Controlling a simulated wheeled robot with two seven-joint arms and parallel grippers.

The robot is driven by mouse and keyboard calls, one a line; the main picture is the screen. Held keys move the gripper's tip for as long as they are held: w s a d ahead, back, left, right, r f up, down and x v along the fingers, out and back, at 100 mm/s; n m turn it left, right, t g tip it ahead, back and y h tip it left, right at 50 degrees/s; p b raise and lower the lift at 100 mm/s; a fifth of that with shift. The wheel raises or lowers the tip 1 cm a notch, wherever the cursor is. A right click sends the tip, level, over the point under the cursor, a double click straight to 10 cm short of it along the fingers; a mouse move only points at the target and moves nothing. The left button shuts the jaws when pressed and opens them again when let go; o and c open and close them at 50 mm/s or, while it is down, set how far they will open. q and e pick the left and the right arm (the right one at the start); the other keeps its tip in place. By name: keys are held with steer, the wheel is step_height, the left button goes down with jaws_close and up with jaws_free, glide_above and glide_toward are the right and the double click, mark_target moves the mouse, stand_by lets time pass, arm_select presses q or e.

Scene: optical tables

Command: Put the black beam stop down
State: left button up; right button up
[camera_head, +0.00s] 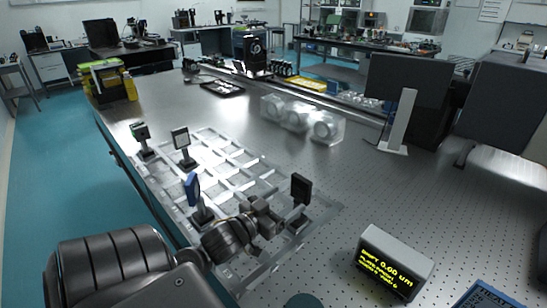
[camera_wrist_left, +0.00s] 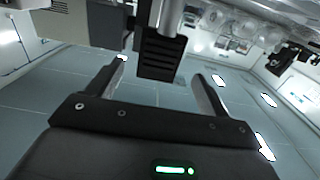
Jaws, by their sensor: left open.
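The black beam stop (camera_head: 301,187) stands upright on a post near the right side of the clear gridded tray (camera_head: 325,212) in the head view. My left gripper (camera_head: 277,213) reaches in from the left, low beside the beam stop's post. In the left wrist view, a black ribbed block that looks like the beam stop (camera_wrist_left: 160,57) shows beyond the open fingers of my left gripper (camera_wrist_left: 157,82), with a gap on both sides. The contact under the beam stop's base is too small to tell. My right gripper is not in view.
A blue-faced mount (camera_head: 192,189), a white-faced mount (camera_head: 181,139) and a small dark mount (camera_head: 141,132) stand on the tray left of and behind the gripper. A display box (camera_head: 395,262) sits at front right. Clear cylindrical parts (camera_head: 300,118) lie behind; perforated table between is free.

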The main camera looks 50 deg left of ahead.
arm_select(q)
steer(key=shift+s, duration=2.05)
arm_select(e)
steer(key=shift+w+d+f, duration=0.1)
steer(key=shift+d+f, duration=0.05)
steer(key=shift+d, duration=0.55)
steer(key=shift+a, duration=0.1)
